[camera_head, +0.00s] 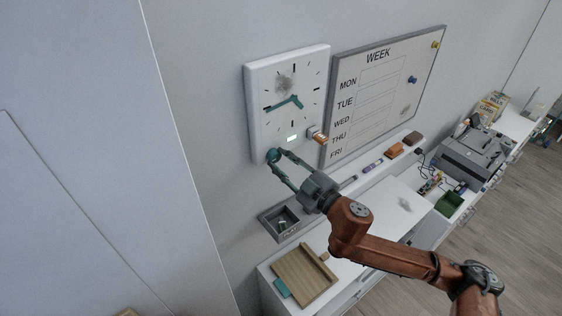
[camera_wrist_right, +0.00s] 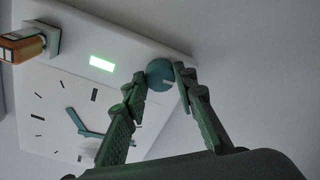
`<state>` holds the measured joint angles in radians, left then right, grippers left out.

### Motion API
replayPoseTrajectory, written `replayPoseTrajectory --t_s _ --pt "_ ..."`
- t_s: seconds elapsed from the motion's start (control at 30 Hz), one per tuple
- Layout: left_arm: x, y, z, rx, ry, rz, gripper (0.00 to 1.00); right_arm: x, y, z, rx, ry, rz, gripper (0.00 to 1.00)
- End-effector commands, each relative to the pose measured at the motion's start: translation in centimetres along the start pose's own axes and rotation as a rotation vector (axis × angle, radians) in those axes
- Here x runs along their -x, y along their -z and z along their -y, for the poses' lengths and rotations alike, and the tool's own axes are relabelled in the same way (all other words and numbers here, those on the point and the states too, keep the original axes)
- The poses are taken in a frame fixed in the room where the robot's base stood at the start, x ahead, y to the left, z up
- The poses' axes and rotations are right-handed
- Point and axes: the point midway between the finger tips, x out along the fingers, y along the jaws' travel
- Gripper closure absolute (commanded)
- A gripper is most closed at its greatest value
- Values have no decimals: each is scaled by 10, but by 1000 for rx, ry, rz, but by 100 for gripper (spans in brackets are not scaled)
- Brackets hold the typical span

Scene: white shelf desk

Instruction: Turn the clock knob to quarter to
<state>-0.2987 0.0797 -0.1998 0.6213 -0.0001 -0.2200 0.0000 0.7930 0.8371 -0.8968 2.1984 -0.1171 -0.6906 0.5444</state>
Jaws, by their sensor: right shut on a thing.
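The white square clock (camera_head: 285,75) hangs on the wall with dark tick marks and teal hands (camera_head: 288,103). Its longer hand points left, near the nine o'clock mark; the shorter hand is hard to read. A small light (camera_head: 293,138) on the face glows green. The round teal knob (camera_head: 272,155) sits at the clock's lower left corner. My right gripper (camera_head: 275,159) is shut on the knob. In the right wrist view, the knob (camera_wrist_right: 160,74) lies between the fingertips (camera_wrist_right: 160,84). My left gripper is not in view.
An orange-and-white part (camera_head: 318,136) sticks out at the clock's lower right. A week whiteboard (camera_head: 385,85) hangs beside it. Below are a grey tray (camera_head: 262,222), a wooden board (camera_head: 303,275) and the white desk (camera_head: 405,205). A grey machine (camera_head: 470,152) stands farther right.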

Motion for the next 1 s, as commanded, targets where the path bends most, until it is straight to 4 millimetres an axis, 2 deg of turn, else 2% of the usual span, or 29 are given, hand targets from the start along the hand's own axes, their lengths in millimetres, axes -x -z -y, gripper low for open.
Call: replayPoseTrajectory --t_s 0.1,0.4,0.6,0.63,0.87,1.0 --pt "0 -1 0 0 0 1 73 0 0 0 0 -1 0 98" --pt "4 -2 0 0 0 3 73 0 0 0 -96 -3 -3 98" --pt "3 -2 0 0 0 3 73 0 0 0 -93 -3 -3 98" --pt "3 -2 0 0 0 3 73 0 0 0 -93 -3 -3 74" --pt "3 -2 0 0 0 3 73 0 0 0 -93 -3 -3 58" --pt "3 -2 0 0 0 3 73 0 0 0 -93 -3 -4 56"
